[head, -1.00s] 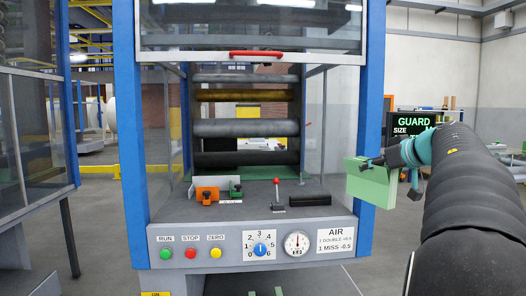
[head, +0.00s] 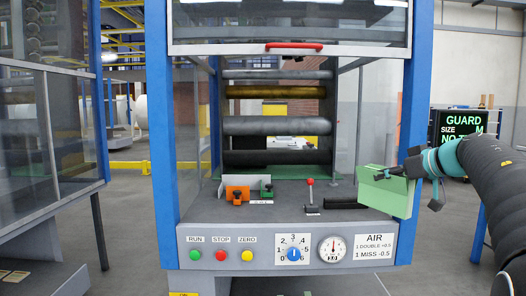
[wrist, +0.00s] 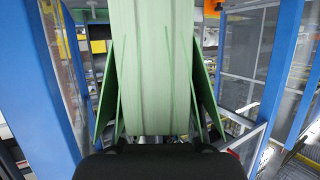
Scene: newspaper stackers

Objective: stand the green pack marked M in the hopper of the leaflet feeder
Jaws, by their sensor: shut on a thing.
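The pack is slightly tilted, in the air in front of the machine's right blue post, at the right end of the grey deck (head: 290,222). No M mark can be read on it. The pack also fills the middle of the wrist view (wrist: 151,65). On the deck stand an orange block (head: 237,195) and a green block (head: 266,188) by a low upright plate. I cannot tell for sure which part is the hopper.
A red-knobbed lever (head: 310,184) and a black bar (head: 346,203) stand on the deck. A raised clear guard with a red handle (head: 294,45) hangs above. Blue posts (head: 162,130) flank the opening. A screen (head: 464,128) reading GUARD, SIZE M stands at right.

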